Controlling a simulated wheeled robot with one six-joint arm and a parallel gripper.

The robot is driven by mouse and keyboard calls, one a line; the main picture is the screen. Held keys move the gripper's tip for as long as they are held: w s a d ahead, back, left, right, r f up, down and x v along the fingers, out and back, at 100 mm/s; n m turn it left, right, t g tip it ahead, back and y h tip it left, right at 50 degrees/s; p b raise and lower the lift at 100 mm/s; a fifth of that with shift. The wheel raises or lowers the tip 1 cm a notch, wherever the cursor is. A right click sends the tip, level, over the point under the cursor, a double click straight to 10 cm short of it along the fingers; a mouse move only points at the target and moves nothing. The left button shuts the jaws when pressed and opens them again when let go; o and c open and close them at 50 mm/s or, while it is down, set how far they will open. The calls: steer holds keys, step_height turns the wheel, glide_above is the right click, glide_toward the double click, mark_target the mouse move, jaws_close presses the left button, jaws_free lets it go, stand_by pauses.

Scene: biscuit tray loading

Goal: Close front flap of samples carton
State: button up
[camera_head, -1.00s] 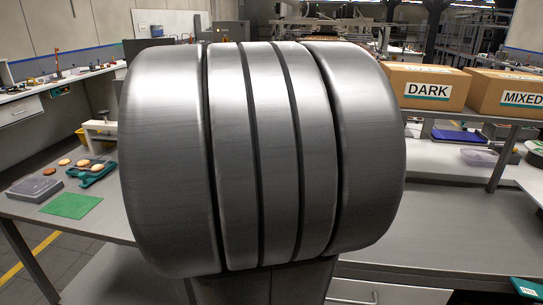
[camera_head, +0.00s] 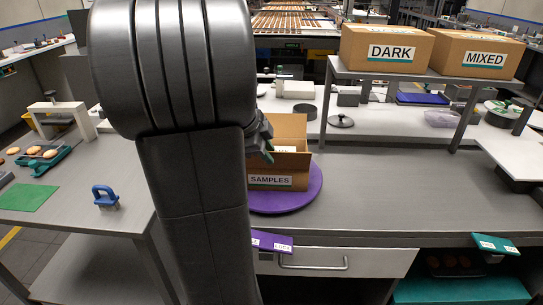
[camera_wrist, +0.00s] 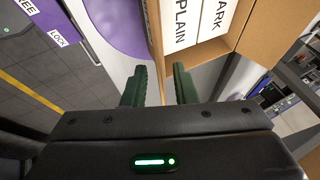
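The samples carton (camera_head: 270,181) is brown cardboard with a "SAMPLES" label on its front. It stands on a purple round turntable (camera_head: 305,194), with a tall flap (camera_head: 290,127) upright at the back. My gripper (camera_head: 266,150) is at the carton's left side, partly hidden by my arm. In the wrist view, my gripper (camera_wrist: 160,78) has its two green fingers apart. A thin cardboard edge (camera_wrist: 155,62) shows in the gap between them; contact cannot be told. Inside the carton (camera_wrist: 258,35) are white labelled packs (camera_wrist: 198,20) reading "PLAIN" and "ARK". I cannot clearly tell the front flap's position.
A purple FREE/LOCK plate (camera_head: 270,242) is at the bench's front edge. DARK (camera_head: 388,48) and MIXED (camera_head: 478,58) cartons stand on a raised shelf. A blue clamp-like object (camera_head: 105,196) and green mat (camera_head: 28,198) are left. Bench right of the turntable is clear.

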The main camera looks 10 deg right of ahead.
mark_target(272, 155)
steer(key=shift+x, duration=1.5)
steer(key=shift+c, duration=0.3)
jaws_close()
